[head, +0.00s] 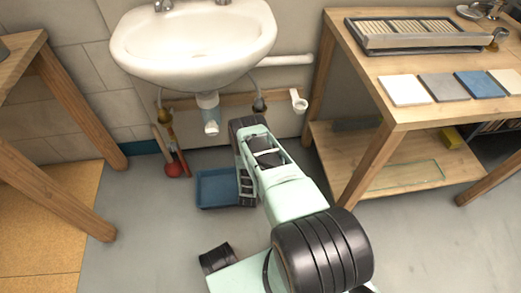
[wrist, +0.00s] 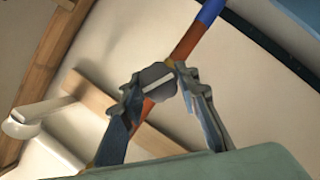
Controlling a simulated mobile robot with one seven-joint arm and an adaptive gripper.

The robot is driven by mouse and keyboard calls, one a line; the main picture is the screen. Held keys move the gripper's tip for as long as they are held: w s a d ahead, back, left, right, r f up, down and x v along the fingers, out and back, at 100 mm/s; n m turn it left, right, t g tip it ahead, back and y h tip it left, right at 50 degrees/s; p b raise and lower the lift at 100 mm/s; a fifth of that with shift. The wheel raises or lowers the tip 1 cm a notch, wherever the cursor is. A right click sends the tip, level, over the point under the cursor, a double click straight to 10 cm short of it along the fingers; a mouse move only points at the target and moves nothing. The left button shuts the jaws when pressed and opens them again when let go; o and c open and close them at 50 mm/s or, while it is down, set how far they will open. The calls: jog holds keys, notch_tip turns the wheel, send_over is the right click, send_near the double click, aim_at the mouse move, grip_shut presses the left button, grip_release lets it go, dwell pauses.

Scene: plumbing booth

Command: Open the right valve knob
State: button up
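The right valve knob (wrist: 158,83) is a grey, faceted knob with a pale stripe across its face, seen in the wrist view on a blue and orange pipe (wrist: 198,32). My gripper (wrist: 160,77) has one finger on each side of the knob. The fingers lean inward and the knob fills the gap between their tips, so they look closed on it. In the head view the right valve (head: 260,105) shows as a small dark shape under the sink (head: 195,45), just beyond the end of my arm. My fingers are hidden there. The left valve (head: 165,116) is yellowish and stands apart.
A white drain trap (head: 210,115) hangs under the sink. A wooden rail (head: 230,99) runs along the wall behind. A blue tray (head: 216,188) and a red-ended tool (head: 173,169) are on the floor. Wooden workbenches (head: 365,165) stand to either side.

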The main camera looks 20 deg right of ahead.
jog(key=o, duration=0.4)
notch_tip(320, 180, up, 10)
dwell(0.6)
